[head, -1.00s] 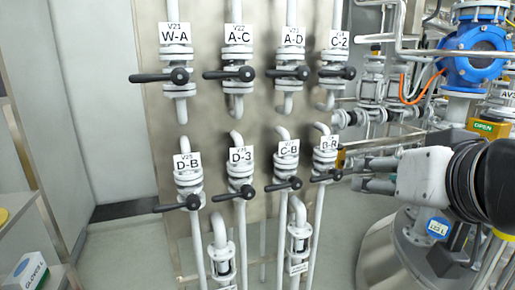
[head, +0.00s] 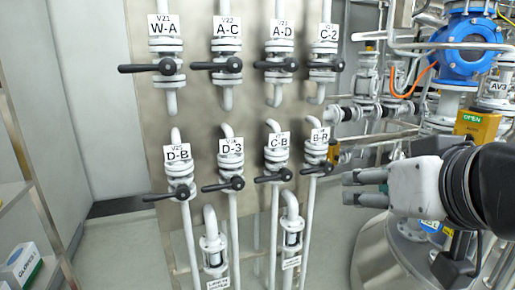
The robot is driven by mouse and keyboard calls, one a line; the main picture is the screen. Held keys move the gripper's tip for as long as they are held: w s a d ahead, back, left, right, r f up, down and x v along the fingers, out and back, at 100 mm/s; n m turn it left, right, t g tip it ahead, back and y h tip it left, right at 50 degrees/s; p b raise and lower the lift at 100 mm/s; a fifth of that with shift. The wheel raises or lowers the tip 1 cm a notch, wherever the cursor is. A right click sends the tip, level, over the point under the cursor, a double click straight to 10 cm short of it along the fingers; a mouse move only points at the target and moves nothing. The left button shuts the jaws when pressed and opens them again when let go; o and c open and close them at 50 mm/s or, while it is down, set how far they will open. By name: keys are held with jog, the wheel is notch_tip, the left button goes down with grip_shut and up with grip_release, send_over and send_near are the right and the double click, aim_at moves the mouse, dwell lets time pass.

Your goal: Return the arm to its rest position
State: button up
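My gripper (head: 352,188) is at the right of the head view, pointing left, with the white and black end of my arm behind it. Its two dark grey fingers are apart with a gap between them, and nothing shows in the gap. It is to the right of the valve B-R (head: 317,150) and clear of that valve's black handle (head: 314,170).
A panel (head: 140,60) carries two rows of labelled valves, including C-2 (head: 325,67) and C-B (head: 277,173), with black handles pointing left. A metal vessel (head: 372,255) stands below my gripper. A blue valve body (head: 468,42) and pipes are behind. Open floor (head: 120,250) is at left.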

jog(key=s+d+g+h+p, duration=0.1)
jog(key=s+d+g+p, duration=0.2)
jog(key=s+g+p, duration=0.4)
jog(key=s+p, duration=0.4)
jog(key=s, duration=0.4)
jog(key=shift+s+d+f+g, duration=0.15)
jog(key=shift+s+d+g, duration=0.15)
jog(key=shift+d+g, duration=0.1)
